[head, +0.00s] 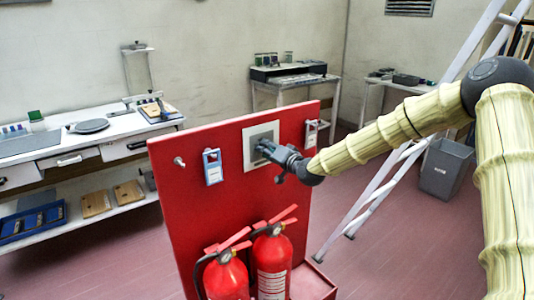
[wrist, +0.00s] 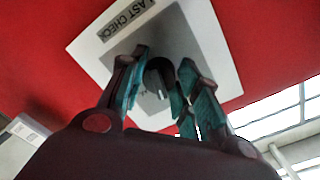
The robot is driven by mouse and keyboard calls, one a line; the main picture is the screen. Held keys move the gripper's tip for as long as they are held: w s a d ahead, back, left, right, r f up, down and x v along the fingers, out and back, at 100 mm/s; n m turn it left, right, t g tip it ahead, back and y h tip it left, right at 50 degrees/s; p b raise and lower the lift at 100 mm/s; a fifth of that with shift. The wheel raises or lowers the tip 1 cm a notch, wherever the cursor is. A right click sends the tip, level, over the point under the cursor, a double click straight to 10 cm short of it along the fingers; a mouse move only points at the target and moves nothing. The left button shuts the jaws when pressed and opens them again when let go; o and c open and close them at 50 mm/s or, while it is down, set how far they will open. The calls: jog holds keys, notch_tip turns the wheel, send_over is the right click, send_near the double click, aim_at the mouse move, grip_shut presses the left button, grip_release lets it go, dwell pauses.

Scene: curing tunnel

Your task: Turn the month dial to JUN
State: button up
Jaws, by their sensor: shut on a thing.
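The month dial is a dark round knob (wrist: 160,77) on a light square plate (wrist: 88,45) fixed to a red panel. The plate also shows in the head view (head: 249,148), with my gripper (head: 266,149) reaching it from the right. In the wrist view my gripper (wrist: 160,88) has its teal-padded fingers on both sides of the knob, shut on it. The plate carries a label reading "LAST CHECK" (wrist: 127,22). A small light mark shows on the knob. No month names can be read, so I cannot tell the dial's setting.
The red panel (head: 180,195) holds a blue tag (head: 212,167) left of the plate and another tag (head: 311,133) to the right. Two red extinguishers (head: 226,275) stand below. A ladder (head: 385,187) leans to the right. A workbench (head: 85,143) stands at left.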

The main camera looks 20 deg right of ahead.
jog(key=shift+d+m, duration=0.1)
jog(key=shift+m, duration=0.4)
dwell(0.3)
jog(key=o, duration=1)
jog(key=shift+s, duration=0.1)
jog(key=v, duration=1.1)
jog(key=shift+s+d, duration=0.2)
jog(key=shift+s, duration=0.15)
